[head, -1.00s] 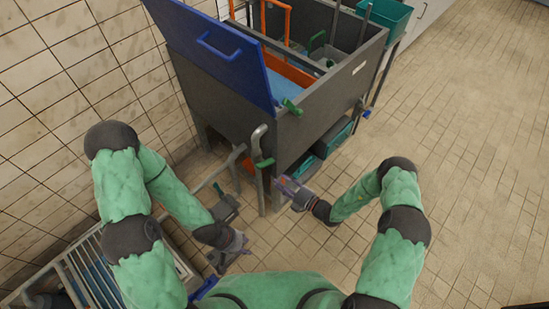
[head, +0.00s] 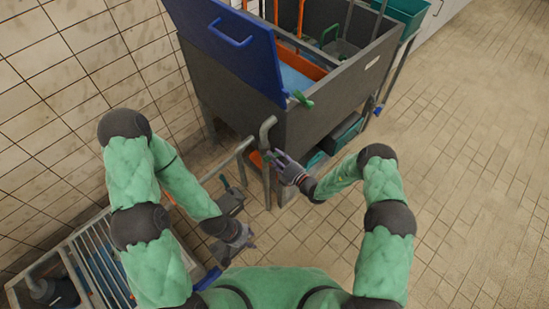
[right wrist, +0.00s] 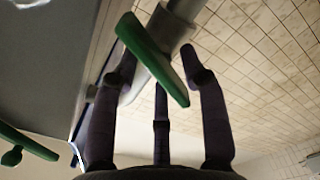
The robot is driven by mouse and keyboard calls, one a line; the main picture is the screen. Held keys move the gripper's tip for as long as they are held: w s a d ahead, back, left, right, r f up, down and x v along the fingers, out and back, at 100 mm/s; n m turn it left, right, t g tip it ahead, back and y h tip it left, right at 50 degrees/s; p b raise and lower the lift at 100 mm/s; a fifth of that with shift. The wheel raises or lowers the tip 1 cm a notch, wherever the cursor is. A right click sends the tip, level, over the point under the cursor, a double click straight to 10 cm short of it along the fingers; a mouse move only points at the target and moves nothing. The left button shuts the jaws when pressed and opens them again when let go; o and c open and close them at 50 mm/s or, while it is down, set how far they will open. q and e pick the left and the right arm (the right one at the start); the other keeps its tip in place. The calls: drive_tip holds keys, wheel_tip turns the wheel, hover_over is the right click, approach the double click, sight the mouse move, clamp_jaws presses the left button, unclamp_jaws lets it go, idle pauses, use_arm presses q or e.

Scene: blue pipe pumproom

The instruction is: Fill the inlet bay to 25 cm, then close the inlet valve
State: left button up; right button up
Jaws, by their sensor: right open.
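The grey tank (head: 238,100) stands at the top with its blue lid (head: 228,50) raised. Light blue water (head: 298,78) shows in part of it; its depth cannot be read. A grey bent pipe (head: 267,132) rises at its near corner, with a green lever (head: 268,156) on it. My right gripper (head: 277,160) is at this lever. In the right wrist view a green lever (right wrist: 150,58) on a grey pipe (right wrist: 178,20) lies between the open fingers of this gripper (right wrist: 158,85). My left gripper (head: 238,250) is low, away from the tank; its fingers are unclear.
Orange dividers (head: 312,70) stand inside. A metal grating (head: 95,270) lies at lower left, beside the tiled wall (head: 60,90). Teal crates (head: 345,132) are under the tank. The tiled floor (head: 470,170) at right is clear.

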drive_tip(key=shift+w+a, duration=0.1)
clamp_jaws()
drive_tip(key=shift+n, duration=2.8)
unclamp_jaws()
